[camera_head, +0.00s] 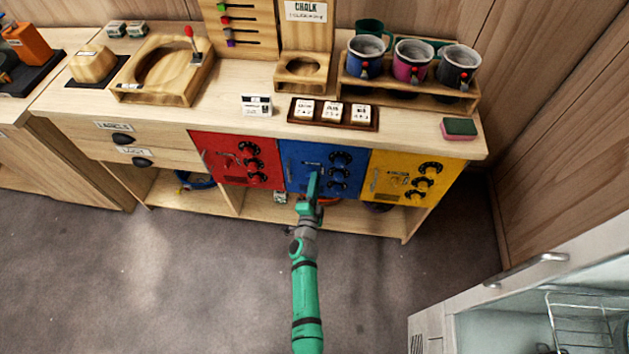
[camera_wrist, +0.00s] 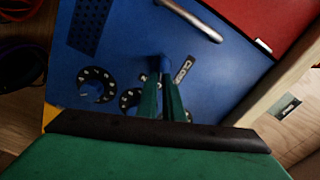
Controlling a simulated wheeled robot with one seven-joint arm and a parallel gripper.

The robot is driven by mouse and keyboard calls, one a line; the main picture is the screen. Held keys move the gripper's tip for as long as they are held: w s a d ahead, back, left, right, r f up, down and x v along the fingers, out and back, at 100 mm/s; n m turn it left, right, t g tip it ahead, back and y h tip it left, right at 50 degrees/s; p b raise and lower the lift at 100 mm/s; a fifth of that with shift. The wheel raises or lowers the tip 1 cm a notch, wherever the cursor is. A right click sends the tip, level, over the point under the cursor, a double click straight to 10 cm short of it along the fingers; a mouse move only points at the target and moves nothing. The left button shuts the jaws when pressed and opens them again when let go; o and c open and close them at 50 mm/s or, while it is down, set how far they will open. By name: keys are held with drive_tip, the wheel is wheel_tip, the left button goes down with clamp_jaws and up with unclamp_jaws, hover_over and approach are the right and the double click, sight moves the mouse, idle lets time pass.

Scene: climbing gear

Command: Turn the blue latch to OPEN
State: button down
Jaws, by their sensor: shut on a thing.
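The blue door (camera_head: 296,178) sits between a red and a yellow door under the counter. Its small blue latch (camera_wrist: 166,62) shows in the wrist view, between the tips of my green gripper fingers (camera_wrist: 162,88). A label starting "CLOS" (camera_wrist: 184,70) is beside the latch; the rest of its text is hard to read. My gripper (camera_head: 313,178) reaches the door front in the head view and hides the latch there. It is shut on the latch. No OPEN label can be made out.
Black dials (camera_wrist: 97,85) and a metal handle (camera_wrist: 190,18) are close to my gripper on the blue door. The red door (camera_head: 222,160) and yellow door (camera_head: 380,183) flank it. A white appliance (camera_head: 470,315) stands at the lower right. The floor at left is clear.

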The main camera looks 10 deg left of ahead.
drive_tip(key=shift+s+f+m, duration=0.1)
drive_tip(key=shift+f+m, duration=0.1)
drive_tip(key=shift+m, duration=0.85)
drive_tip(key=shift+f+m, duration=0.2)
drive_tip(key=shift+m, duration=0.85)
drive_tip(key=c, duration=1.9)
unclamp_jaws()
